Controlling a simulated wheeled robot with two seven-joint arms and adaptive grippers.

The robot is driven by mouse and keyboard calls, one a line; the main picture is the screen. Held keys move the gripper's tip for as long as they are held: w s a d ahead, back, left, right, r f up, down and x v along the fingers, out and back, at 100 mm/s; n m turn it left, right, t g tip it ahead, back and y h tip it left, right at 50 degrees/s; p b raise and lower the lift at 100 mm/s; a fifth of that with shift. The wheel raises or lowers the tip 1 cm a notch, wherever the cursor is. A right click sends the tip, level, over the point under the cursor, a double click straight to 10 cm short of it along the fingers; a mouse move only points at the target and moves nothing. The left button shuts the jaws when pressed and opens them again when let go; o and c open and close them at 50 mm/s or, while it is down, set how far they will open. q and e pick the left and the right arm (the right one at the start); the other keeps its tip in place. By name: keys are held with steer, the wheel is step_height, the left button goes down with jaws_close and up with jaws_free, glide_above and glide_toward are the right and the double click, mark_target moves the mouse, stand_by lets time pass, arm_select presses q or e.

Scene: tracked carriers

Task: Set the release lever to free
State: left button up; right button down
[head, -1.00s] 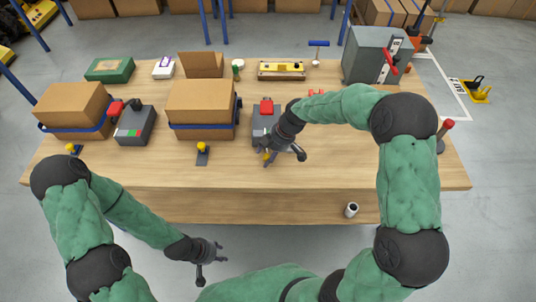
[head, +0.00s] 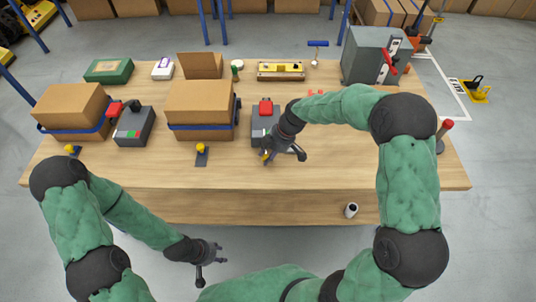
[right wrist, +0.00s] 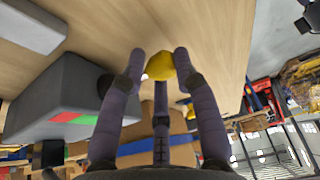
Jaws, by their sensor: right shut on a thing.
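A small lever with a yellow knob (head: 265,155) stands at the table's front edge, before a grey box with a red top. My right gripper (head: 268,159) is shut on this knob. In the right wrist view the yellow knob (right wrist: 160,66) sits between the fingertips, and the fingers (right wrist: 160,60) hide the lever's lower part. My left gripper (head: 210,264) is open and empty, low in front of the table and apart from everything. No writing that names the lever's positions can be read.
Two more yellow-knobbed levers stand at the front edge, left (head: 72,150) and middle (head: 201,152). Strapped cartons (head: 200,104), grey boxes (head: 135,128) and a grey cabinet (head: 366,62) stand on the table (head: 330,175). A red-topped lever (head: 446,130) is at the right.

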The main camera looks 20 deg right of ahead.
steer(key=shift+d+n+g+b, duration=0.3)
steer(key=shift+d+n+g, duration=0.3)
steer(key=shift+n, duration=0.7)
steer(key=shift+w+d+n+g, duration=0.1)
steer(key=shift+d+n+g, duration=0.4)
steer(key=shift+n, duration=0.55)
steer(key=shift+w+d+n+g, duration=0.1)
steer(key=shift+d+n+g, duration=0.1)
steer(key=shift+d+n, duration=0.65)
steer(key=shift+a, duration=0.15)
steer(key=c, duration=1)
jaws_free()
steer(key=shift+o, duration=0.2)
steer(key=shift+r, duration=0.1)
steer(key=v, duration=1.2)
